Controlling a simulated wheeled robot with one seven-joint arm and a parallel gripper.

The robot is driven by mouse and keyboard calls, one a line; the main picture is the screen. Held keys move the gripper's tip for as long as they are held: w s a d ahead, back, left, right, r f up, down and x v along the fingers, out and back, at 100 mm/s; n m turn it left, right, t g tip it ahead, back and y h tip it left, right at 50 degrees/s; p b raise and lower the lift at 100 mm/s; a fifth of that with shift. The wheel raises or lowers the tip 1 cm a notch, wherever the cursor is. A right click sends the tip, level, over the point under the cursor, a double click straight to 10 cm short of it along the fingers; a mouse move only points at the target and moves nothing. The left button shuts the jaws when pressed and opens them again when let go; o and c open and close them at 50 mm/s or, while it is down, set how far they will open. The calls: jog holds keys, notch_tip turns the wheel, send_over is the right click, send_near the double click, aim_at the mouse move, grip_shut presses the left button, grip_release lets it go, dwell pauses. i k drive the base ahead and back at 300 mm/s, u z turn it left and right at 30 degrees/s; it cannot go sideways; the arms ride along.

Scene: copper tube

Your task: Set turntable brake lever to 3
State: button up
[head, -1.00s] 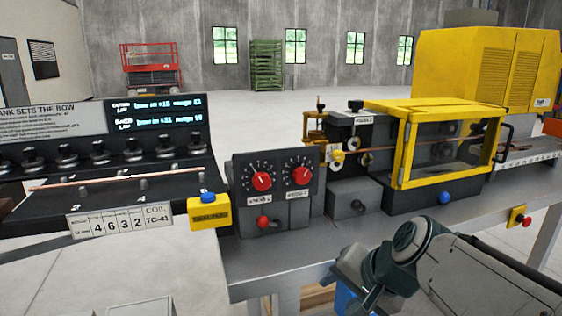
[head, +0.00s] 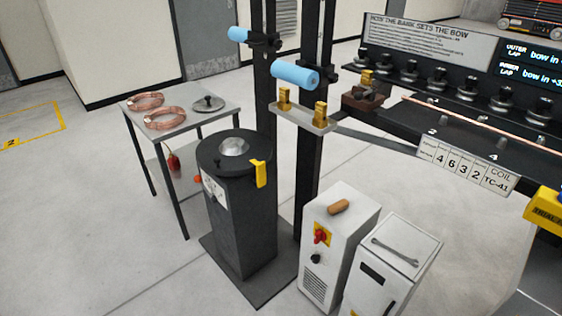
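A black pedestal with a round top (head: 243,225) stands left of centre in the head view; it looks like the turntable. A silver round hub (head: 234,147) sits on its top. A yellow lever-like part (head: 258,173) hangs over the right edge of the top. A pale dial plate (head: 214,190) is on the pedestal's left face, seen at a slant; its marks are too small to read. I cannot tell which part is the brake lever or its setting. My gripper is not in view now.
A grey table (head: 137,108) with copper coils (head: 163,118) stands behind left. Dark posts with blue rollers (head: 295,74) rise behind the pedestal. A white cabinet with a red knob (head: 335,240) and a white box with a wrench (head: 395,255) stand right. Floor at front left is clear.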

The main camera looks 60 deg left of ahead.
aim_at(198, 178)
jog(key=u, duration=3.1)
jog(key=i, duration=2)
jog(key=u, duration=0.6)
